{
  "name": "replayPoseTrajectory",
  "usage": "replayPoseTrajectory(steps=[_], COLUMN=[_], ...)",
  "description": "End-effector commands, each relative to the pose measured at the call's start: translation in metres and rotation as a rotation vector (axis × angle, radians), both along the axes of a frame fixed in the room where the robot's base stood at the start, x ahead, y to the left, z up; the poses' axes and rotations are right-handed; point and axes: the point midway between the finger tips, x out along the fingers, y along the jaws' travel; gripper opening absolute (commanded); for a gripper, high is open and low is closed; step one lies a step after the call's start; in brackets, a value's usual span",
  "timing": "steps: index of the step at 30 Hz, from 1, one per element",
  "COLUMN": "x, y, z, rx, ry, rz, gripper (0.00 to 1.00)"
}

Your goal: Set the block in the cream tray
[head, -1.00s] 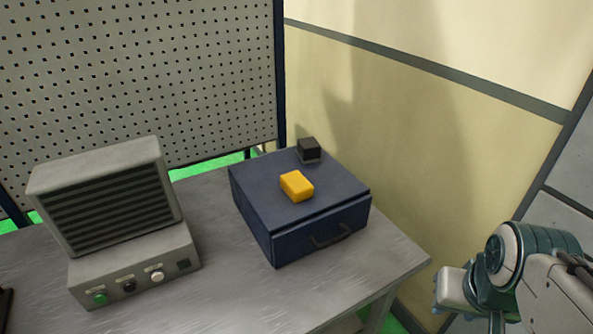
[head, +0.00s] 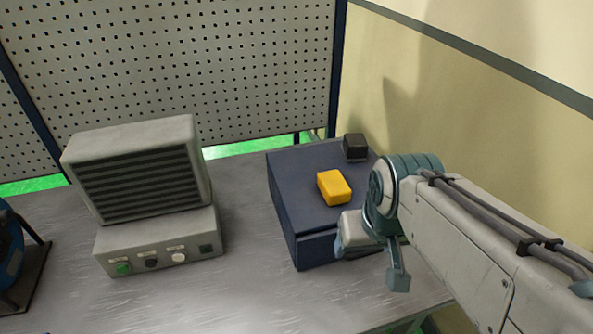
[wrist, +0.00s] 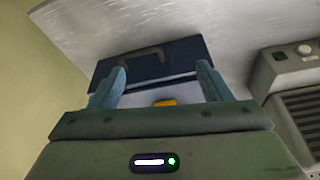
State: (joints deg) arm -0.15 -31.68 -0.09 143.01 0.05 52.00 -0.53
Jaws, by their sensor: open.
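A yellow block (head: 334,188) lies flat on top of a dark blue box (head: 302,178) with a front handle. In the wrist view the block (wrist: 165,102) is partly hidden behind my gripper's body, low between the fingers. My gripper (wrist: 161,68) is open and empty, its two teal fingers spread apart, with the blue box (wrist: 118,76) and its handle beyond them. No cream tray shows in any view.
A small black cube (head: 355,147) is behind the block at the box's back corner. A grey louvred unit with knobs (head: 150,205) stands left on the grey table (head: 240,270). A perforated panel (head: 240,60) rises behind. Bare tabletop lies between unit and box.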

Motion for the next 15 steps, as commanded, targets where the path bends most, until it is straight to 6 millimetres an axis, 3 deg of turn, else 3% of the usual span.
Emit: replayPoseTrajectory(steps=[5,15], x=[0.028,0.129], y=[-0.001,0.001], z=[0.018,0.058], rx=[0.012,0.019], ry=[0.036,0.158], rz=[0.012,0.100], gripper=[0.80,0.80])
